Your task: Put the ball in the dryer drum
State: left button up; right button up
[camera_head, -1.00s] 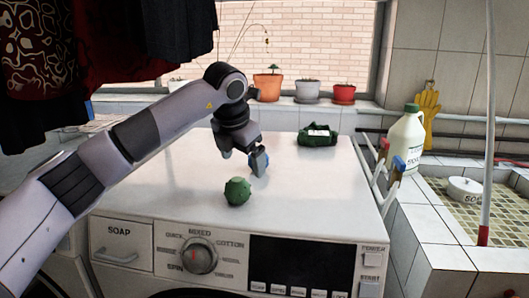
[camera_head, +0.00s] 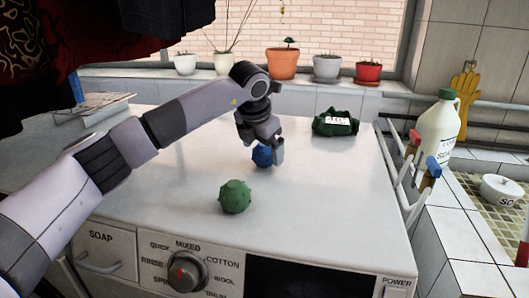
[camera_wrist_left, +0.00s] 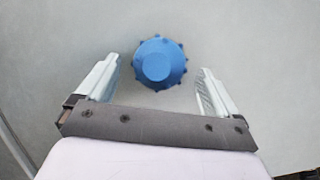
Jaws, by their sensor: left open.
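A blue knobbly ball (camera_head: 262,156) sits on the white top of the dryer, partly hidden by my left gripper (camera_head: 266,158) in the head view. In the left wrist view the blue ball (camera_wrist_left: 160,63) lies centred between and slightly beyond the two open fingers (camera_wrist_left: 157,85), with a gap on each side. A green knobbly ball (camera_head: 236,196) rests on the top nearer the front edge. The dryer's front panel (camera_head: 130,248) shows at the bottom; its drum is not in view. My right gripper is not in view.
A dark green package (camera_head: 335,123) lies at the back right of the machine top. Potted plants (camera_head: 284,62) line the sill. A white soap jug (camera_head: 438,130) and a rack with clips (camera_head: 418,170) stand to the right. Dark cloth hangs upper left.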

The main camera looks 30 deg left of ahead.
pick_arm(q)
jog(key=shift+x, duration=1)
jog(key=shift+c, duration=0.2)
jog(key=c, duration=1.2)
jog(key=shift+r, duration=0.1)
